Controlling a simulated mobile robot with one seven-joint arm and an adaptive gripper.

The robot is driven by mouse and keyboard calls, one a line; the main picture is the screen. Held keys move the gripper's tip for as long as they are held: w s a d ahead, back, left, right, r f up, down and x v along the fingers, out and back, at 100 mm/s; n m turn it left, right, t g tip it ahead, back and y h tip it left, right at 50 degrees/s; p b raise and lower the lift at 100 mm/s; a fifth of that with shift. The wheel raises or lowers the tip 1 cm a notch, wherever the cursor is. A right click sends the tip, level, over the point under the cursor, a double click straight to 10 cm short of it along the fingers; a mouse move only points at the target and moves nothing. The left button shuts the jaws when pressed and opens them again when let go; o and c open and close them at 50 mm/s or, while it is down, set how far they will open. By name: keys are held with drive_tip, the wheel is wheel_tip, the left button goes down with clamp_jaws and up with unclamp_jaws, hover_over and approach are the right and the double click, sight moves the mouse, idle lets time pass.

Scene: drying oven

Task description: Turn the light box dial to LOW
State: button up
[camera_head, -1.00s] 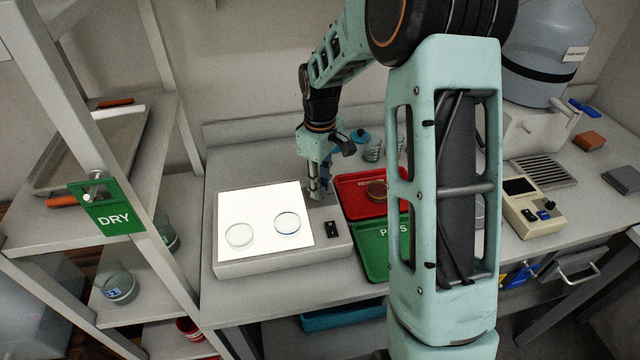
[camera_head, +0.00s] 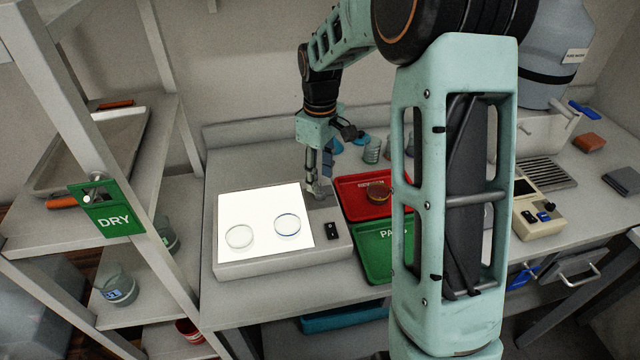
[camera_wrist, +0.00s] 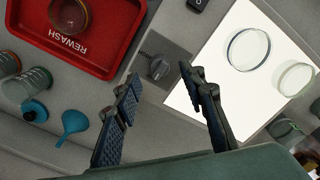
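The light box (camera_head: 270,264) stands on the bench with its white panel lit and two round glass dishes on top. Its grey dial (camera_wrist: 158,68) shows in the wrist view on a darker plate beside the lit panel. The dial's pointer setting is too small to read. My gripper (camera_wrist: 160,76) is open, with its two fingers apart and the dial seen between and just beyond the tips. No contact with the dial is visible. In the head view my gripper (camera_head: 319,183) hangs over the back right corner of the light box, largely hiding the dial.
A red REWASH tray (camera_head: 352,183) holding a dish and a green PASS tray (camera_head: 372,262) lie right of the light box. A black switch (camera_head: 332,231) is on the box's front right.

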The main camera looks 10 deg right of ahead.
sight(320, 187)
wheel_tip(320, 187, up, 8)
idle(0.5)
